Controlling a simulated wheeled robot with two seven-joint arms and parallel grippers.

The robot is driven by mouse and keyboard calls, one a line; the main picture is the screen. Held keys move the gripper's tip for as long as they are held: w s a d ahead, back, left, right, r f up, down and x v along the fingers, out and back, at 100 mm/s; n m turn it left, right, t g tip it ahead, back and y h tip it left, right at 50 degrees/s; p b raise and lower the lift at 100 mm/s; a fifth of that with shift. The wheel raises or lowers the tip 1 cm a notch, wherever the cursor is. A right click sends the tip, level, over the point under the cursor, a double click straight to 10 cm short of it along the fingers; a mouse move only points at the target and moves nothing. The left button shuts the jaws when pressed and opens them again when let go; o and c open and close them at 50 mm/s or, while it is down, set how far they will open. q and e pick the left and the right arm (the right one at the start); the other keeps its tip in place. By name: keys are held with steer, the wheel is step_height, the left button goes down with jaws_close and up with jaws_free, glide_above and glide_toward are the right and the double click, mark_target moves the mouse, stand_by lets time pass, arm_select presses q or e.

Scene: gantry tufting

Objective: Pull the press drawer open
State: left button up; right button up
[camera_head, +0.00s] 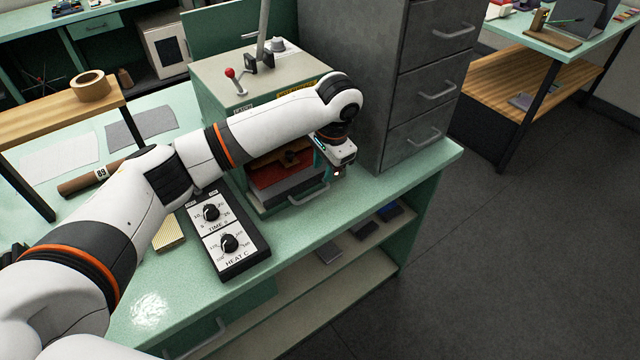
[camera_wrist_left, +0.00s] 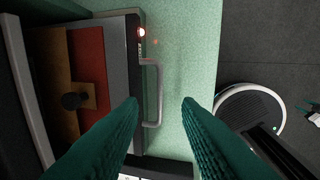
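The green press (camera_head: 215,85) stands on the bench, with a red-knobbed lever on top. Its drawer (camera_head: 262,192) is low in the front, with a grey bar handle (camera_head: 312,194). In the left wrist view, a red pad and a wooden piece with a dark knob show behind the grey drawer front (camera_wrist_left: 120,85). My left gripper (camera_head: 338,152) is above and in front of the drawer. In the wrist view its two green fingers are apart, and the handle (camera_wrist_left: 158,92) shows beyond the gap, nearer the left finger; I see no contact. My right gripper is not in view.
A control box (camera_head: 226,235) with two dials stands left of the drawer front. A grey filing cabinet (camera_head: 375,80) stands right of the press. Bare bench top (camera_head: 385,180) lies in front and right of the handle. Open shelves are below.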

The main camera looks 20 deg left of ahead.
mark_target(319, 191)
arm_select(q)
steer(key=f, duration=0.5)
steer(key=w+a+f, duration=0.1)
steer(key=f, duration=0.2)
steer(key=shift+a+p, duration=0.1)
steer(key=shift+p, duration=0.3)
jaws_close()
